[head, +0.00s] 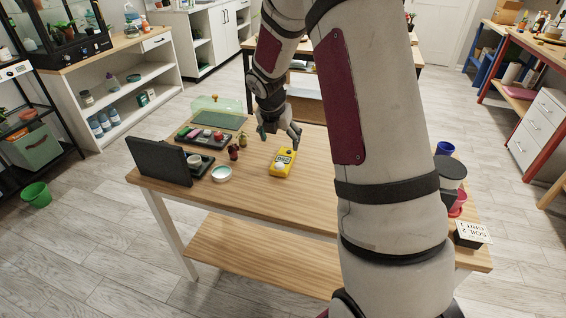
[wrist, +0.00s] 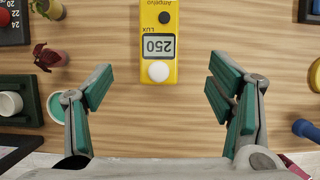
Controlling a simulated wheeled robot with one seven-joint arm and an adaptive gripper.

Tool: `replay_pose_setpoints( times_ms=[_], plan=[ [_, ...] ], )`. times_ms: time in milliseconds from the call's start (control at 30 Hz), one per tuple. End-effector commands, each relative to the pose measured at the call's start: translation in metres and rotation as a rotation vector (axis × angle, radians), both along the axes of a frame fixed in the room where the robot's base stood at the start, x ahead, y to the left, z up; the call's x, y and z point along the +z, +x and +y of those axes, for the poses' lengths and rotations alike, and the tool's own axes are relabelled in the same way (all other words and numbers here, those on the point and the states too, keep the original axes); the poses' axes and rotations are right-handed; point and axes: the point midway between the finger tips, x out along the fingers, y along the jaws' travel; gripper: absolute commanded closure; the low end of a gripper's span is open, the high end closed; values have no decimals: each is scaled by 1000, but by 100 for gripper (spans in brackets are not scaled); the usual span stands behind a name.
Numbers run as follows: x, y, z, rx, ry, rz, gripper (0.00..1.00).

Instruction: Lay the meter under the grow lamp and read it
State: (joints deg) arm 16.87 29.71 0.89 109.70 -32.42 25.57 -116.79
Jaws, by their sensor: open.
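The yellow meter (head: 283,162) lies flat on the wooden table, with a white dome at its near end. In the wrist view the meter (wrist: 159,18) shows LUX and a lit display whose digits look like 250, with the lettering upside down. My gripper (head: 280,138) is above the table at the meter's far end. In the wrist view its fingers (wrist: 160,88) are spread wide, with the meter between and beyond them, untouched. A black panel (head: 158,161) stands tilted at the table's left; I cannot tell whether it is the grow lamp.
A white-rimmed green dish (head: 222,173) and a dark tray (head: 203,137) lie left of the meter, with small plants (head: 233,152) between.

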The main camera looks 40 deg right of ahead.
Motion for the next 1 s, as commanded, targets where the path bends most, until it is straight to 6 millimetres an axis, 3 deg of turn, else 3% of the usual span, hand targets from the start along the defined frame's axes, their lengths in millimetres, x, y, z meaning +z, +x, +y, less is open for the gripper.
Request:
replay_pose_setpoints(
  times_ms=[100,233,533,800,1000],
  plan=[
    [-25,5,-7,-2,1,4,25],
    [-43,11,-13,-1,1,2,25],
    [-63,16,-19,-2,1,1,25],
    [-98,25,-29,-4,1,2,25],
    [-104,27,-32,-4,1,-1,25]
  ],
)
